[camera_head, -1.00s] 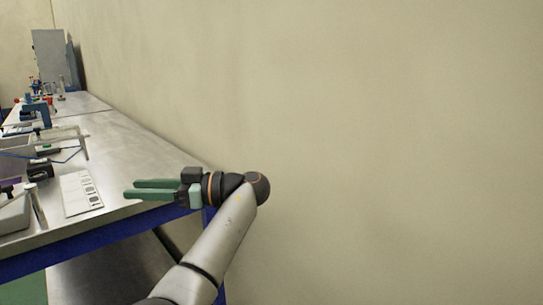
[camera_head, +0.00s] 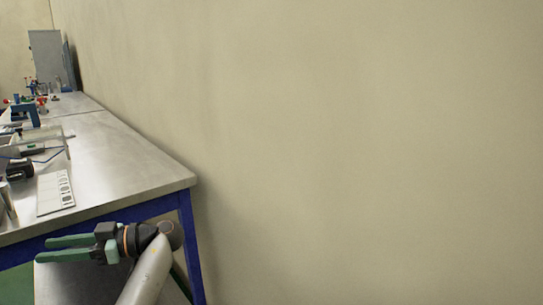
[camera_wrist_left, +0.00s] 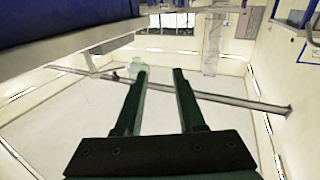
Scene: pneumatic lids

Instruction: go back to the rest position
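My left gripper (camera_head: 42,249) is at the lower left of the head view. Its two green fingers point left, with a gap between them and nothing held. It appears in front of the steel-topped bench (camera_head: 122,160) and lower in the picture than the bench's front edge. The left wrist view shows the two dark fingers (camera_wrist_left: 160,72) parallel and apart, with only the room behind them. My right gripper is not in either view.
On the bench are a white strip with dark marks (camera_head: 55,192), a black device (camera_head: 20,169) and a blue clamp-like fixture (camera_head: 25,114). A grey cabinet (camera_head: 46,56) stands at the far end. A bare beige wall (camera_head: 350,130) fills the right side. Blue bench legs (camera_head: 190,245) are close to my arm.

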